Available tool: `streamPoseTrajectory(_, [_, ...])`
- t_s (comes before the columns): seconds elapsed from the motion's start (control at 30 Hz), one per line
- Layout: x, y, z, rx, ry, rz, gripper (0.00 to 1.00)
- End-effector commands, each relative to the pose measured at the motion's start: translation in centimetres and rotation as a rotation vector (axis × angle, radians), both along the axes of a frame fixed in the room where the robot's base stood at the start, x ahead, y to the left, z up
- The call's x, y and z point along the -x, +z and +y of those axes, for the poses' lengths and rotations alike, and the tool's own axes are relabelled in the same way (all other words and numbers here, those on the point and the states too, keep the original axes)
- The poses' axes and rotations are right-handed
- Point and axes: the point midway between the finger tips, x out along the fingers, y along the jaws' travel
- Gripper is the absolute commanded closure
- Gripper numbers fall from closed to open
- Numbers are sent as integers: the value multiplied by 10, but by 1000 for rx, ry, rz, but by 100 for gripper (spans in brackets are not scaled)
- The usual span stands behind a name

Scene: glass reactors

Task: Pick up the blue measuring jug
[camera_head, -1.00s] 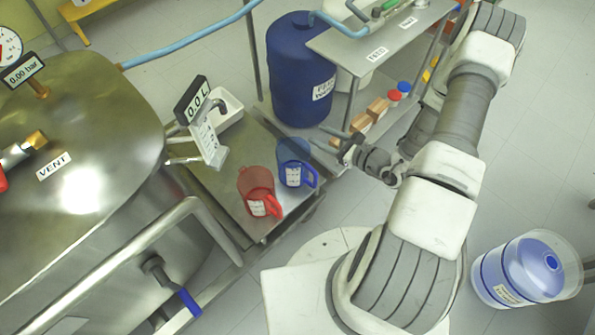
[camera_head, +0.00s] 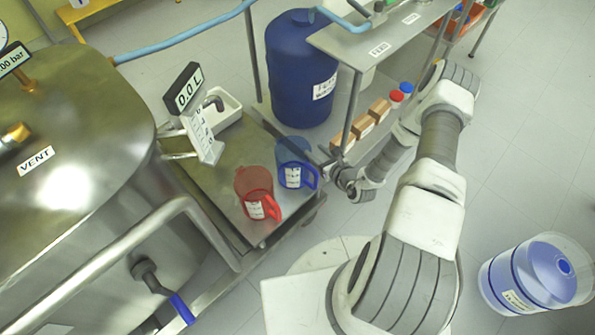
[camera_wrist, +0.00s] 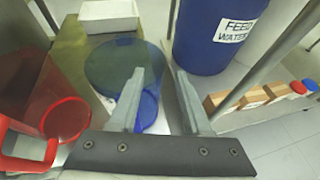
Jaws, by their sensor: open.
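The blue measuring jug (camera_head: 291,163) stands upright on the metal shelf beside the tank, its blue handle toward the lower right. In the wrist view the jug (camera_wrist: 112,66) lies just beyond and left of my gripper (camera_wrist: 160,75), with its blue handle partly behind the left finger. My gripper is open, and nothing is seen held in it. In the head view my gripper (camera_head: 328,171) is close to the right of the jug; its fingertips are hard to make out. I cannot tell whether a finger touches the handle.
A red measuring jug (camera_head: 254,192) stands close by at the lower left; it is at the left in the wrist view (camera_wrist: 62,118). A white tray (camera_head: 221,112) and a 0.0 L display (camera_head: 188,88) are behind. A blue feed-water drum (camera_head: 297,75) and a metal rack (camera_head: 350,115) stand beyond.

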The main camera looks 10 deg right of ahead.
Motion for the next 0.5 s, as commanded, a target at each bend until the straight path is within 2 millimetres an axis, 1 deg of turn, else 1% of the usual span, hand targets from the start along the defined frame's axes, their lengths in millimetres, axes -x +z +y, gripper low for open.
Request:
streamPoseTrajectory(0.03, [-6, -4, 2, 0, 1, -1, 52])
streamPoseTrajectory(0.27, [-19, -11, 6, 1, 0, -1, 52])
streamPoseTrajectory(0.4, [-37, -23, 12, 1, 2, -2, 52])
streamPoseTrajectory(0.5, [-49, -27, 16, 0, 1, -2, 52])
